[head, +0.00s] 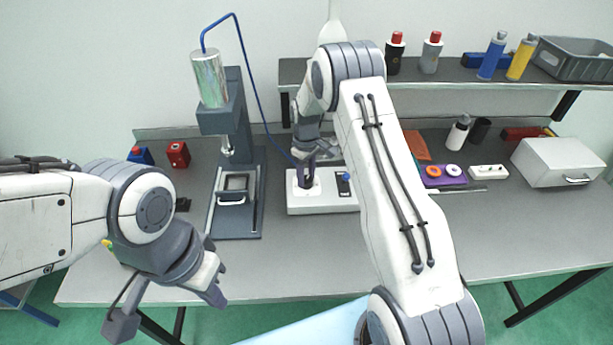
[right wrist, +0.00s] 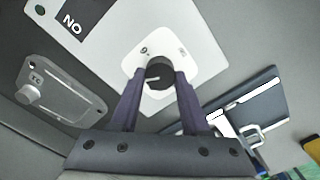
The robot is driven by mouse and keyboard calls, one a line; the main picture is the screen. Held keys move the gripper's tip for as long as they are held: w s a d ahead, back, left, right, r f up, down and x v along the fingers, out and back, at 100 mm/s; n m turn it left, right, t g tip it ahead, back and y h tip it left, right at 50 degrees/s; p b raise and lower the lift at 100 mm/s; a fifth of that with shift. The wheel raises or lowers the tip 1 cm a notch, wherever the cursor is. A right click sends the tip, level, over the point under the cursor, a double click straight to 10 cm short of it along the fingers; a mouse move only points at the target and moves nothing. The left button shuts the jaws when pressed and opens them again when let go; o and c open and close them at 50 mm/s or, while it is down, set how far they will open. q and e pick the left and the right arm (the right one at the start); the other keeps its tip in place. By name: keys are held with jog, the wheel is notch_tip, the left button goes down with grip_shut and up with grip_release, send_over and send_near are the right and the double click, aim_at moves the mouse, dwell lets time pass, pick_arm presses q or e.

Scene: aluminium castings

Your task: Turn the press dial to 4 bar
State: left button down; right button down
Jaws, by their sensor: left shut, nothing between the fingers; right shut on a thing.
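The press dial (right wrist: 160,74) is a round black knob with a pale pointer line, on a white plate of the control box (head: 322,203). In the right wrist view my right gripper (right wrist: 160,85) is shut on the dial, with one finger on either side. In the head view my right gripper (head: 306,180) reaches down onto the box and hides most of the dial. The scale markings are too small to read. The press (head: 238,150) stands left of the box. My left gripper (head: 217,292) is shut and empty, near the table's front edge.
A blue hose (head: 252,78) runs from the press cylinder to the control box. Red and blue blocks (head: 177,154) stand left of the press. A purple tray (head: 443,176) with rings and a white case (head: 556,161) lie to the right. A shelf (head: 440,76) holds several bottles.

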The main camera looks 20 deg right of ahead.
aim_at(306, 178)
dwell(0.3)
jog(key=shift+c, duration=1.9)
grip_release()
notch_tip(306, 178, up, 11)
jog(key=b, duration=0.3)
jog(key=shift+f, duration=0.2)
